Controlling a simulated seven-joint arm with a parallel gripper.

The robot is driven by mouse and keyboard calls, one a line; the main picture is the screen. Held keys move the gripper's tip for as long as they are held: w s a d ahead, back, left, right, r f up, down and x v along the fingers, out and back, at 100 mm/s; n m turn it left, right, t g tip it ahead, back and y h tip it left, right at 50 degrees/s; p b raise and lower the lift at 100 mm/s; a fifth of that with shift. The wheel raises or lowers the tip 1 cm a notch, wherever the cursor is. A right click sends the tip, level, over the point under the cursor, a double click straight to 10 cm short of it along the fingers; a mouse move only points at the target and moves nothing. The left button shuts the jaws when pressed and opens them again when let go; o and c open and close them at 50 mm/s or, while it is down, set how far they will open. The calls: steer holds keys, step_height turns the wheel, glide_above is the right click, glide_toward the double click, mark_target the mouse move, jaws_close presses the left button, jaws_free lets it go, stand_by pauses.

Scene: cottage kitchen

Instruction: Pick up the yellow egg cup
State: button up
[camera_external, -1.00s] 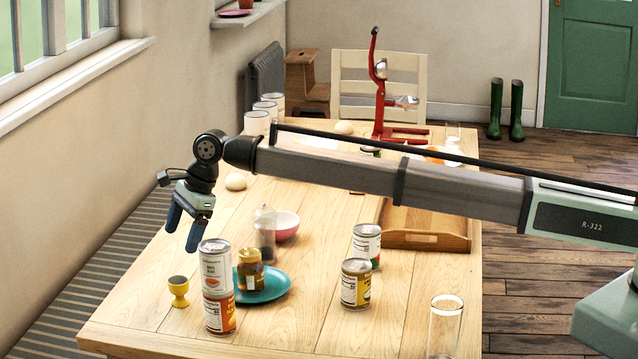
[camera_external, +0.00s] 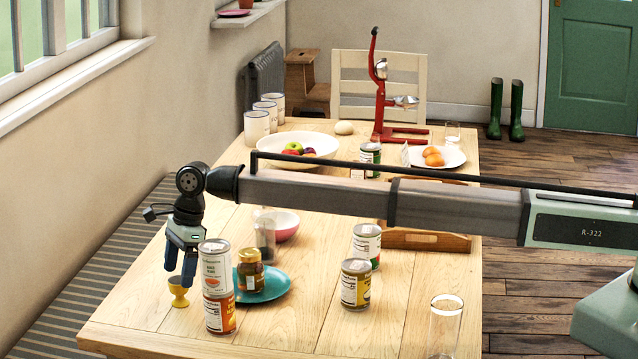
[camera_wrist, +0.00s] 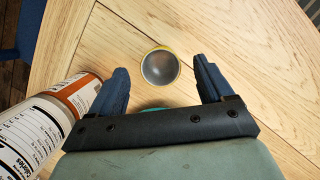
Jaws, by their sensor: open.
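The yellow egg cup (camera_external: 179,293) stands upright on the table near its left edge. In the wrist view the egg cup (camera_wrist: 160,67) shows from above as a grey bowl with a yellow rim, between and slightly beyond my fingertips. My gripper (camera_external: 179,276) is open, pointing down, with its fingers at about the height of the cup's top in the external view. In the wrist view the two blue fingers of my gripper (camera_wrist: 162,75) are apart, with nothing held between them. Whether they touch the cup cannot be told.
Two stacked cans (camera_external: 218,287) stand close on the right of the egg cup; they also show beside my left finger in the wrist view (camera_wrist: 45,125). A teal plate (camera_external: 275,290) with a jar (camera_external: 250,270) lies just beyond. The table in front of the cup is clear.

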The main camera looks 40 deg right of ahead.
mark_target(177, 288)
steer(key=shift+x, duration=2.6)
steer(key=shift+d, duration=0.1)
steer(key=c, duration=1.1)
